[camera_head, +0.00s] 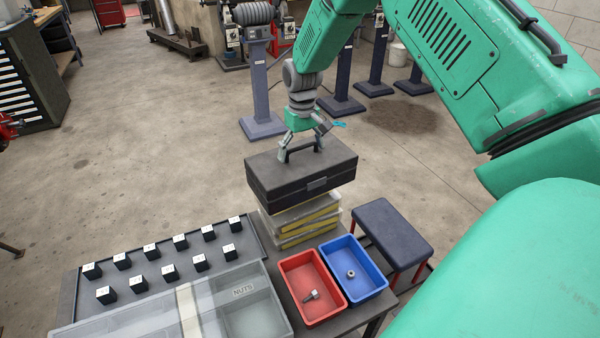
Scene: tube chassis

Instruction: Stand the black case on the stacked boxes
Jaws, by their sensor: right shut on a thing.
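The black case (303,177) is a flat toolbox with a handle on its lid. My right gripper (300,146) is shut on the case's handle from above. The case is level and right over the stacked boxes (305,222), which are white with yellow and stand at the table's far edge. The case hides the top of the stack, so I cannot tell whether it touches the stack or hangs just above it. My left gripper is not in view.
A red bin (296,274) with a bolt and a blue bin (366,286) with a nut stand in front of the stack. A grey tray (70,290) with several black blocks and a clear divided box (283,325) lie left. A dark stool (392,226) stands right.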

